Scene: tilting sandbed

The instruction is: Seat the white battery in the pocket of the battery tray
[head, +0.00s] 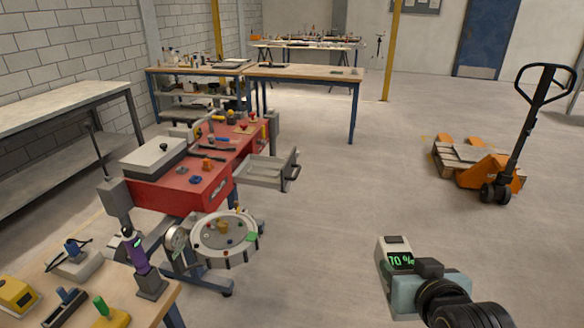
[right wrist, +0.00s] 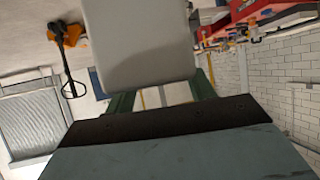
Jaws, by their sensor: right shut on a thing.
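My right gripper (head: 401,271) is at the lower right of the head view, shut on the white battery (head: 393,249). The battery is a pale block with a dark display reading about 70% in green. It is held in the air over open floor, apart from the benches. In the right wrist view the battery (right wrist: 138,45) shows as a large pale block between the green fingers of the gripper (right wrist: 162,92). I cannot pick out the battery tray or its pocket for certain in either view. My left gripper is not in view.
A round tilting bed (head: 208,243) with small objects stands left of centre beside a red workbench (head: 170,197) with an open drawer (head: 265,171). A wooden table (head: 133,309) with tools is at lower left. A pallet jack (head: 490,175) stands at right. Floor between is clear.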

